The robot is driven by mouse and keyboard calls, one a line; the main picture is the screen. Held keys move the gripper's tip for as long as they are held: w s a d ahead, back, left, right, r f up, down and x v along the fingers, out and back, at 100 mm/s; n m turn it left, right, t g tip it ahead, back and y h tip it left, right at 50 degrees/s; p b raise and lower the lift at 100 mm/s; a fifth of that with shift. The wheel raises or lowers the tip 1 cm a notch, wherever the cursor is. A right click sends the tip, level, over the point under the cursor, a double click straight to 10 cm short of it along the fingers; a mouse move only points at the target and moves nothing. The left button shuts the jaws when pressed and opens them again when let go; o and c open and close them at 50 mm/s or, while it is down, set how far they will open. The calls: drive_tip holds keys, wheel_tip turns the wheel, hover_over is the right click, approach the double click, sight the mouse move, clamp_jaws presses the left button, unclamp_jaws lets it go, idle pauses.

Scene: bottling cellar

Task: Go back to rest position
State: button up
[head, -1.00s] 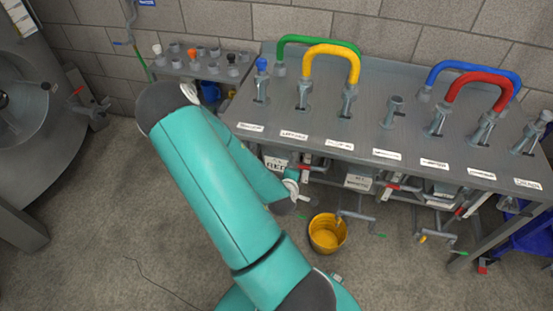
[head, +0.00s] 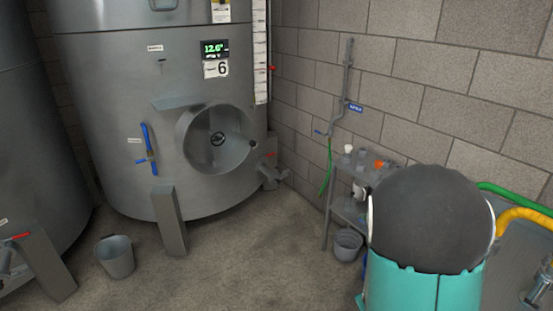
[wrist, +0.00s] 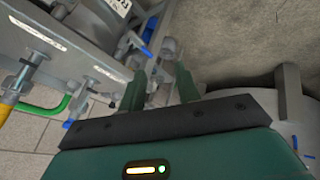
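My gripper (wrist: 160,86) shows in the wrist view with its two dark green fingers apart and nothing visible between them. Beyond the fingers are pipe fittings and a blue handle, at a distance I cannot judge. The gripper does not show in the head view. There, only a rounded dark grey joint and a teal link of my arm fill the lower right, hiding part of the small shelf and the bench.
A steel tank (head: 120,110) marked 6 stands at left, with a grey bucket (head: 115,258) on the floor before it. A small shelf (head: 350,211) stands against the wall. Green (head: 515,196) and yellow (head: 528,216) hoses show at right. Floor between tank and shelf is clear.

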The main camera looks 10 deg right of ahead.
drive_tip(key=a+r+y, duration=0.4)
drive_tip(key=a+r, duration=1)
drive_tip(key=r, duration=0.2)
drive_tip(key=s+a+r, duration=0.8)
drive_tip(key=s+r, duration=0.3)
drive_tip(key=s, duration=0.1)
drive_tip(key=shift+y, duration=0.3)
drive_tip(key=shift+s+d, duration=0.1)
drive_tip(key=shift+d, duration=0.05)
